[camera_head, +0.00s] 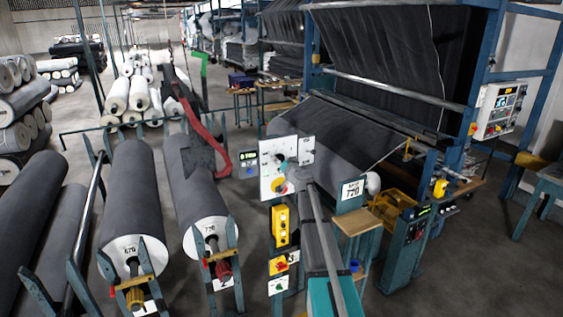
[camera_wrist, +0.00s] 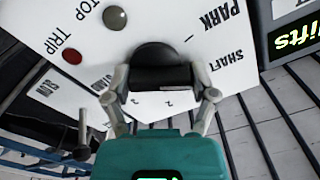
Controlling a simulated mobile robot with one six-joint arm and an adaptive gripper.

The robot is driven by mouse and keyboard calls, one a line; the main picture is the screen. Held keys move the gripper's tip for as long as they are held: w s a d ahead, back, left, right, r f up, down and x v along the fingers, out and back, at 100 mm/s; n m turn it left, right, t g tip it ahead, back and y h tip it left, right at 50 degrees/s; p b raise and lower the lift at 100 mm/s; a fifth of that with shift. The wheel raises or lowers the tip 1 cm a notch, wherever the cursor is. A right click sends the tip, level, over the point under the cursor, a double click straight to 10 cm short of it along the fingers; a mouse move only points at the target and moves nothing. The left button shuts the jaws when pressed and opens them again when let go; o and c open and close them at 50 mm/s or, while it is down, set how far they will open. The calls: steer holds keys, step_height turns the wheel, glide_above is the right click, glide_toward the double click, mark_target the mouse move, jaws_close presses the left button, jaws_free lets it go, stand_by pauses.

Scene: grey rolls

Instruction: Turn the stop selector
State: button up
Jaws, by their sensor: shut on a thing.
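The stop selector is a black knob (camera_wrist: 150,55) on a white panel (camera_wrist: 210,65); it shows in the wrist view. My gripper (camera_wrist: 162,78) is shut on the knob's black bar, one finger at each end. The bar lies roughly level across the wrist picture. Printed words around it include PARK, SHAFT and TRIP; some lettering is partly hidden. In the head view my gripper (camera_head: 295,172) is at the white panel (camera_head: 267,153), and the arm hides the knob there.
A red dot (camera_wrist: 72,56) and a grey round piece (camera_wrist: 115,18) sit on the panel beside the knob. A yellow button box (camera_head: 280,226) is below the panel. A wooden-topped stand (camera_head: 357,222) is close to the right of my arm.

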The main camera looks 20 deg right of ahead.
steer(key=shift+s, duration=0.1)
stand_by(0.3)
steer(key=o, duration=1)
steer(key=shift+o, duration=0.2)
steer(key=s, duration=1.2)
steer(key=shift+d, duration=0.15)
steer(key=shift+w, duration=0.1)
